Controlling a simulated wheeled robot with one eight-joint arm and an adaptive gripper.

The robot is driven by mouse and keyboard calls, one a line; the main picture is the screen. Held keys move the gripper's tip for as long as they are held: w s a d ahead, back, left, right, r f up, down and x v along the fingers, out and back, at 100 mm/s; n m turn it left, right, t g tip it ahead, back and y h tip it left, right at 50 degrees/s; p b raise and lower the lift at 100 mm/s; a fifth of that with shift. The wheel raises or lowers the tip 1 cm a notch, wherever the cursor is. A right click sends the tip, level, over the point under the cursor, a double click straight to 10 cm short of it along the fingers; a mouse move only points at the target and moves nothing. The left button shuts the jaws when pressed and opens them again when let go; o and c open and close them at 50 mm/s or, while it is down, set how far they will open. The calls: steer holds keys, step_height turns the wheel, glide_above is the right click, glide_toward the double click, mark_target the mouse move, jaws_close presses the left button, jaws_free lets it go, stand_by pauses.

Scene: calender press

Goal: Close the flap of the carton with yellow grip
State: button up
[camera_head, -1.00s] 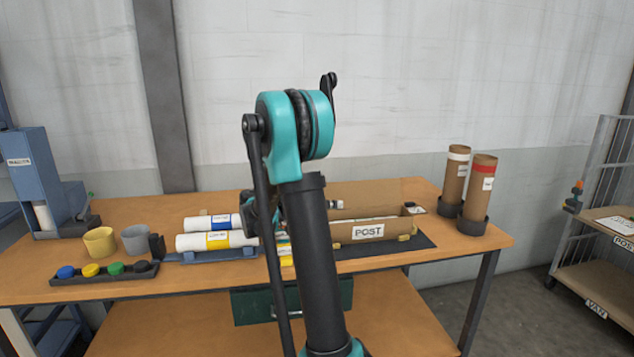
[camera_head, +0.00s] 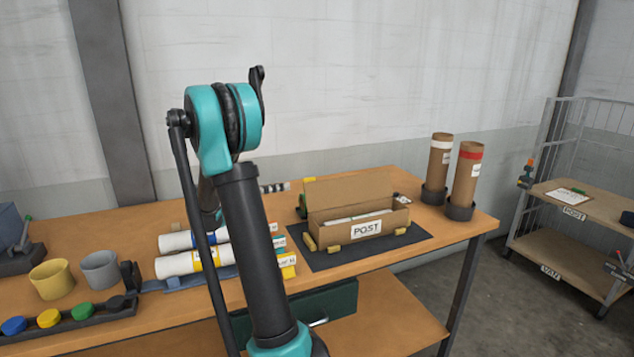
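The carton (camera_head: 335,228) is a long brown box with a white POST label on its front. It stands on a dark mat (camera_head: 418,237) at the right half of the table. Its flap (camera_head: 349,190) stands up along the back edge, so the carton is open, and something white lies inside. Small yellow pieces sit at the carton's front corners and a small yellow tab (camera_head: 309,180) shows at the flap's top left. My arm rises left of the carton; my gripper is hidden behind it or out of sight.
White rolls with blue and yellow bands (camera_head: 178,264) lie left of the carton. Two upright brown tubes (camera_head: 466,172) stand in black holders at the table's right end. Cups and coloured caps are at the left. A shelf cart (camera_head: 556,257) stands beyond the table on the right.

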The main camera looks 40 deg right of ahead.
mark_target(316, 182)
steer(key=x, duration=1.4)
steer(key=shift+d, duration=0.15)
